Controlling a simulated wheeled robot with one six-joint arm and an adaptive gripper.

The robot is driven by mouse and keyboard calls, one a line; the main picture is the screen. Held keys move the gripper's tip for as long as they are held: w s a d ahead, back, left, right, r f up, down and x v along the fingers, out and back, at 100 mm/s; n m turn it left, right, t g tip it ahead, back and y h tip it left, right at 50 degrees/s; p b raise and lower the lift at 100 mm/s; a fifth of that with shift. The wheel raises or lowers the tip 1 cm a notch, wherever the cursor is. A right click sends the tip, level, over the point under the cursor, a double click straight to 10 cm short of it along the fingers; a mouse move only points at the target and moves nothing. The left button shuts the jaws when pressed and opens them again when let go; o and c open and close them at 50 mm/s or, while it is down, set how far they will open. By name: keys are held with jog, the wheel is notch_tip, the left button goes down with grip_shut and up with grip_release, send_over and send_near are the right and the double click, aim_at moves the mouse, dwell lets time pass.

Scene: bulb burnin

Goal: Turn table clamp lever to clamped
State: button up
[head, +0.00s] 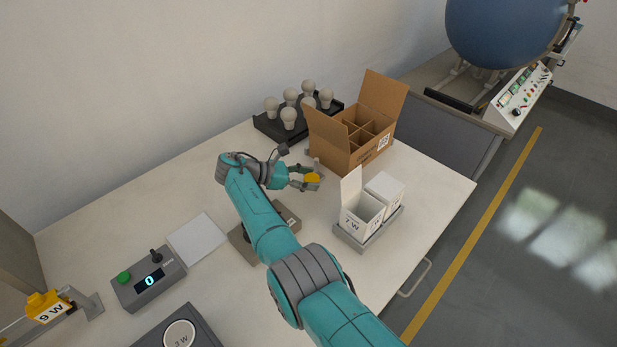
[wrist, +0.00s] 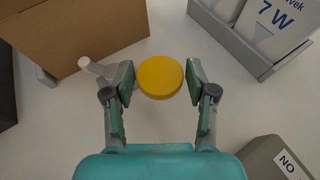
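A round yellow knob (wrist: 160,77) shows in the wrist view between the fingertips of my gripper (wrist: 161,82). A narrow gap shows on each side of it, so the fingers look open around it. A grey lever bar (wrist: 95,67) lies left of the knob and runs behind my left finger, which hides where it meets the knob. In the head view the yellow knob (head: 312,178) is at my gripper (head: 305,178), just in front of the cardboard box. Most of the clamp body is hidden.
An open cardboard box (head: 347,150) stands close behind my gripper. A grey tray (head: 362,240) with small white cartons (head: 384,190) is to the right. A bulb rack (head: 268,128) stands at the back. A grey block (wrist: 268,155) is near my gripper.

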jog(key=shift+o, duration=0.5)
jog(key=shift+v, duration=3.75)
